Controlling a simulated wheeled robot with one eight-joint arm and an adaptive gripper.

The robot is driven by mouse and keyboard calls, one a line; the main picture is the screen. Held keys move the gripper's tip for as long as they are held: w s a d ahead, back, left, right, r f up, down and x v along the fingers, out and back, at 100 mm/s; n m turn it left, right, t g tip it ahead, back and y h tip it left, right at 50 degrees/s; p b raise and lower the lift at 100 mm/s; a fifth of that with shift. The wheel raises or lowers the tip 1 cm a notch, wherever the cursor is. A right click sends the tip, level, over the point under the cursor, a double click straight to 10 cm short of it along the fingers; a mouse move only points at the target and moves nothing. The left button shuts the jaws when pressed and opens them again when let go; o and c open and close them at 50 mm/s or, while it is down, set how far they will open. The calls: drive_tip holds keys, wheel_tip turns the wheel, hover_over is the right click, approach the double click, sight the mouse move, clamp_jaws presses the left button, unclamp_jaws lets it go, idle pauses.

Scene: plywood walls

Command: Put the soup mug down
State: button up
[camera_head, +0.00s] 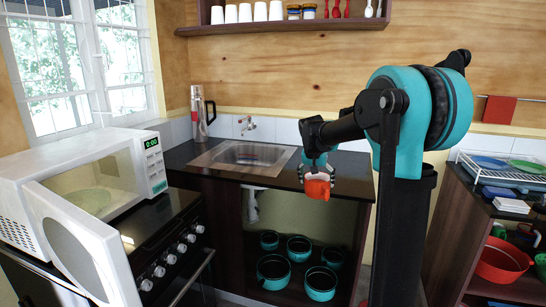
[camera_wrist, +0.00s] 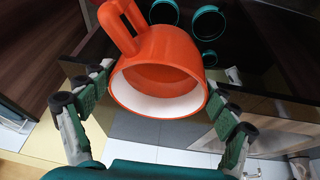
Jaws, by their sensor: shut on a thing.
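The soup mug (camera_wrist: 168,55) is orange with a white inside. In the wrist view its open mouth faces my camera and its handle points up and to the left. In the head view the mug (camera_head: 317,187) hangs in the air at the front of the dark counter (camera_head: 345,178), near its right end. My gripper (camera_head: 316,172) is shut on the mug, with its fingers on either side in the wrist view (camera_wrist: 155,110). From the head view I cannot tell whether the mug touches the counter edge.
A sink (camera_head: 243,157) is set in the counter, left of my gripper. Several teal pots (camera_head: 274,271) stand on the open shelf below. A microwave (camera_head: 88,180) with its door open is on the left. A dish rack (camera_head: 500,168) stands at the right.

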drive_tip(key=s+d+f+n, duration=0.1)
drive_tip(key=s+f, duration=0.3)
drive_tip(key=f, duration=1)
drive_tip(key=s+d+f+n+y, duration=0.1)
drive_tip(key=s+f+n, duration=0.2)
drive_tip(key=f, duration=1.1)
drive_tip(key=shift+s+t, duration=0.4)
drive_tip(key=shift+s, duration=0.65)
drive_tip(key=shift+d, duration=0.15)
